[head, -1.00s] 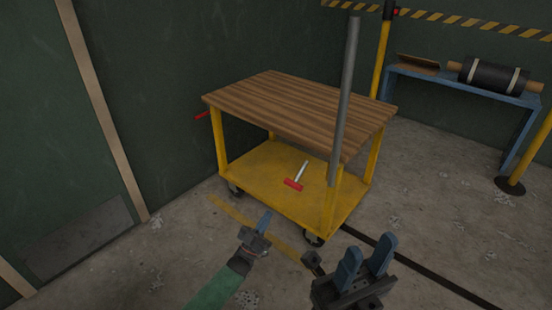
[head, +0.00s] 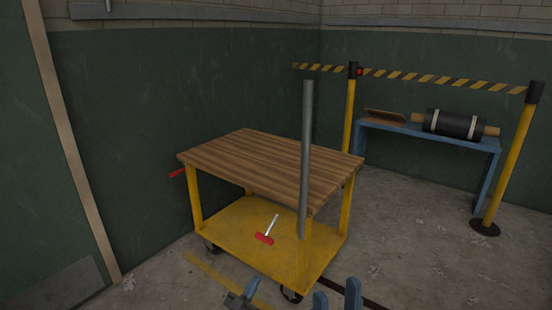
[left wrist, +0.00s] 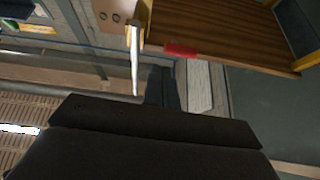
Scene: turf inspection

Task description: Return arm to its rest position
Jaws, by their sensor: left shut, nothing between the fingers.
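My left gripper (head: 246,290) shows at the bottom of the head view, in front of the yellow cart. Its blue fingers are together, with nothing between them. In the left wrist view the closed fingers (left wrist: 163,88) stick out beyond the dark gripper body. My right gripper (head: 337,298) is at the bottom edge of the head view, to the right of the left one. Its two blue fingertips stand apart with no object visible between them. Most of both arms is out of the picture.
A yellow cart (head: 330,240) with a wooden top (head: 260,165) stands ahead. A red-handled tool (head: 265,238) lies on its lower shelf. A grey post (head: 306,150) rises at its near corner. A blue bench (head: 485,155) and striped barrier (head: 440,80) stand behind right.

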